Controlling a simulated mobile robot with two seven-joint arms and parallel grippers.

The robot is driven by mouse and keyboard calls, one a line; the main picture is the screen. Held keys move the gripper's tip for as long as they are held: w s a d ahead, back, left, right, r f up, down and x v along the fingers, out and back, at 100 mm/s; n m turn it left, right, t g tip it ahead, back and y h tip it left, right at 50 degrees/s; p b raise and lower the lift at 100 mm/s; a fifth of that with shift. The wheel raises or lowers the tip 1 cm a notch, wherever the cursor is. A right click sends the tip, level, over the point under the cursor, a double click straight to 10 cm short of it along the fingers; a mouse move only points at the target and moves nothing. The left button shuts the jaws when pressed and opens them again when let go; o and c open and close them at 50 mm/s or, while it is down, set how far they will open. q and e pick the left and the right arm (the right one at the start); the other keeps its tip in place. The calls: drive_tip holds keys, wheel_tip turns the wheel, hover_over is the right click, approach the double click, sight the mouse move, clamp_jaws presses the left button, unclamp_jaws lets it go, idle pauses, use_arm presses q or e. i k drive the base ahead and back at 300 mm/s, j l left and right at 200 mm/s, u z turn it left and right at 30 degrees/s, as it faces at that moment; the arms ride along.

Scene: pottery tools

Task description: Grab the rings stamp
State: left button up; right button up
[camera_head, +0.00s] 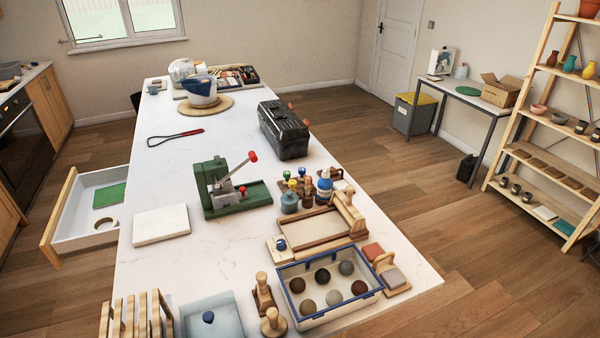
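Two wooden stamp-like pieces with rounded knob handles stand at the near edge of the white table. One (263,295) is just left of the blue-rimmed tray, and the other (273,322) is nearer, partly cut by the bottom edge. Their undersides are hidden, so I cannot tell which one, if either, bears rings. Neither of my grippers is in view.
The white table (210,262) carries a blue-rimmed tray (282,285) of several balls, a wooden slab frame (315,230), several bottles, a green press (225,205), a white slab (161,225), a wooden rack (131,318) and a pale blue basin (230,322). An open drawer (72,240) juts out left.

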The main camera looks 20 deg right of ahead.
sight(301, 171)
drive_tip(key=l+u, duration=0.15)
drive_tip(key=l, duration=0.3)
drive_tip(key=l+u, duration=0.2)
drive_tip(key=l, duration=0.3)
drive_tip(key=k+l+u, duration=0.15)
drive_tip(key=l, duration=0.3)
drive_tip(key=l+u, duration=0.15)
drive_tip(key=l, duration=0.3)
drive_tip(key=k+l+u, duration=0.15)
drive_tip(key=l, duration=0.3)
drive_tip(key=k+l+u, duration=0.2)
drive_tip(key=l, duration=0.25)
drive_tip(key=k+l+u, duration=0.15)
drive_tip(key=l, duration=0.25)
drive_tip(key=l+u, duration=0.4)
drive_tip(key=l, duration=0.7)
drive_tip(key=l+u, duration=0.5)
drive_tip(key=l, duration=0.7)
